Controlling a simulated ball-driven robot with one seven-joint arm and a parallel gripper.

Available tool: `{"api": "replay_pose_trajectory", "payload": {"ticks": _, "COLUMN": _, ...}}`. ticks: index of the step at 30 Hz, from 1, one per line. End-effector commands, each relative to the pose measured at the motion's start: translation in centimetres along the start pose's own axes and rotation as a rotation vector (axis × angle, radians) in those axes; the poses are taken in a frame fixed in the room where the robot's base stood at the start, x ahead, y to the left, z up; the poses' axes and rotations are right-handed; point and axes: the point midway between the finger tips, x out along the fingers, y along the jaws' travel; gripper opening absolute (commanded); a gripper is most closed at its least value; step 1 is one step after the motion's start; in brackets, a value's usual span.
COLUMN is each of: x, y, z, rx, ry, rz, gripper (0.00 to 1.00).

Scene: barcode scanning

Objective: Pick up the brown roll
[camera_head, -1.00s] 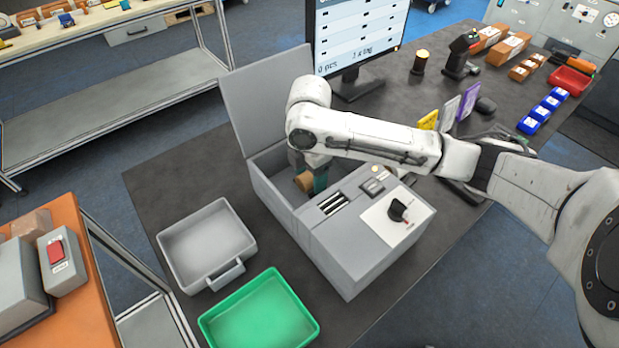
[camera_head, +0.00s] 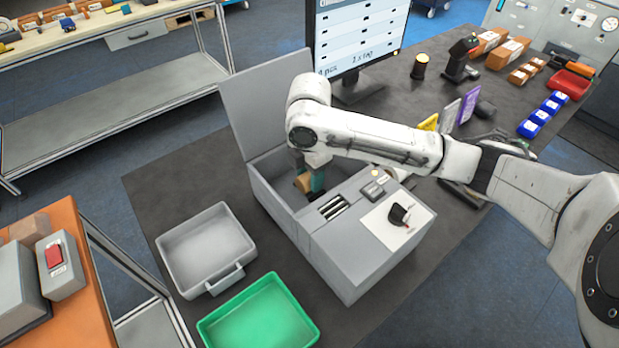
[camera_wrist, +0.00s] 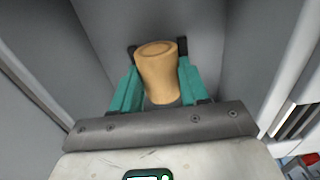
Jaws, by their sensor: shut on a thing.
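The brown roll (camera_wrist: 158,77) is a tan, waisted cylinder. In the wrist view it stands between the two teal fingers of my gripper (camera_wrist: 158,72), which are shut on it. In the head view the roll (camera_head: 303,183) shows small beside a teal finger of my gripper (camera_head: 311,183), inside the open grey box (camera_head: 262,190). The arm covers part of the box's inside. Whether the roll touches the box floor I cannot tell.
The box's raised lid (camera_head: 262,95) stands behind the arm. A grey tray (camera_head: 163,255) and a green tray (camera_head: 208,327) lie to the left and front. A monitor (camera_head: 365,35) stands behind. Box walls surround my gripper closely.

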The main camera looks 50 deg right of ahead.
Motion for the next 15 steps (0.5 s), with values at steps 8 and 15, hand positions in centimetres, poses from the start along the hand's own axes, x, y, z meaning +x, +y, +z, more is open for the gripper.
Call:
{"api": "replay_pose_trajectory", "payload": {"ticks": 8, "x": -5.3, "y": -2.9, "z": 0.0, "rx": -0.002, "ry": 0.002, "rz": 0.007, "gripper": 0.16}}
{"api": "replay_pose_trajectory", "payload": {"ticks": 15, "x": -8.9, "y": -7.2, "z": 0.1, "rx": -0.001, "ry": -0.004, "rz": 0.004, "gripper": 0.16}}
